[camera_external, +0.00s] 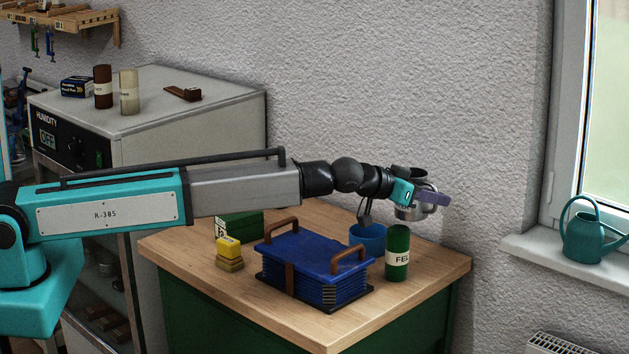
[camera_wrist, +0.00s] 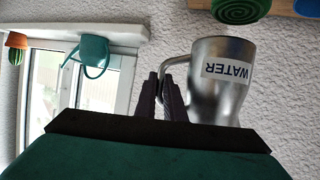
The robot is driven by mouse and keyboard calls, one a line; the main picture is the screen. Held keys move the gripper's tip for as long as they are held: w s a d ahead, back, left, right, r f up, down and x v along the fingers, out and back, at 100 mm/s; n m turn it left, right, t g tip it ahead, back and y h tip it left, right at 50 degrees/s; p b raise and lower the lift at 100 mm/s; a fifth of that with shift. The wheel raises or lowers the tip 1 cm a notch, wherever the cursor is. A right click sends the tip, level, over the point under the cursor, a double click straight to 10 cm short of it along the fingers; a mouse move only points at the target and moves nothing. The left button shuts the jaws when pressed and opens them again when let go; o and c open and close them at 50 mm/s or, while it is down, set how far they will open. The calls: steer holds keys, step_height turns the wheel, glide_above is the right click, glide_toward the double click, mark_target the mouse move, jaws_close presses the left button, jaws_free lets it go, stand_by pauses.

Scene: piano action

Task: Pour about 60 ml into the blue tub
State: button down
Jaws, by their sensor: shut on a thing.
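My gripper (camera_external: 432,198) is shut on the handle of a metal jug (camera_external: 410,213), held above the back right of the wooden bench. In the wrist view the jug (camera_wrist: 220,85) bears a WATER label, and my fingers (camera_wrist: 162,95) are at its handle. The label looks upside down there, as does the whole view. The jug looks about upright, and no stream shows. The blue tub (camera_external: 369,239) stands on the bench below and left of the jug. A blue edge, likely the tub (camera_wrist: 307,7), shows in the wrist view. The contents of both are hidden.
A green felt can (camera_external: 397,253) stands right beside the tub. A blue bellows-like case (camera_external: 313,268) with brown handles lies in front. Yellow blocks (camera_external: 229,254) and a green box (camera_external: 240,226) are left. A watering can (camera_external: 590,238) stands on the windowsill.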

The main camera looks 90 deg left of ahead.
mark_target(423, 183)
steer(key=shift+s+a+r+n+t+h+p, duration=0.3)
steer(key=shift+s+a+r+n+p, duration=0.25)
steer(key=shift+p, duration=0.8)
steer(key=shift+a+r+n+p, duration=0.15)
steer(key=shift+r+n+p, duration=0.15)
steer(key=shift+p, duration=0.55)
steer(key=shift+s+a+r+n+t+p, duration=0.4)
steer(key=shift+a+n+p, duration=0.05)
steer(key=shift+p, duration=0.65)
steer(key=shift+s+a+f+h+b, duration=0.1)
steer(key=shift+s+a+h+b, duration=0.1)
steer(key=shift+h+b, duration=0.1)
steer(key=shift+s+a+r+n+t+h, duration=0.15)
steer(key=shift+s+a+r+n+t, duration=0.3)
steer(key=shift+a+n, duration=0.25)
steer(key=shift+s+a+r+n+t+h, duration=0.15)
steer(key=shift+s+a+r+n+t, duration=0.15)
steer(key=shift+s+a+n, duration=0.3)
steer(key=n, duration=0.1)
steer(key=s+a+r+n+t, duration=0.1)
steer(key=a+n+t+b, duration=0.1)
steer(key=shift+s+a+r+n, duration=0.2)
steer(key=shift+s+r+n, duration=0.05)
steer(key=shift+r+n, duration=0.15)
steer(key=shift+s+a+f+n+t+b, duration=0.1)
steer(key=shift+s+a+n+t+b, duration=0.4)
steer(key=shift+n+b, duration=0.55)
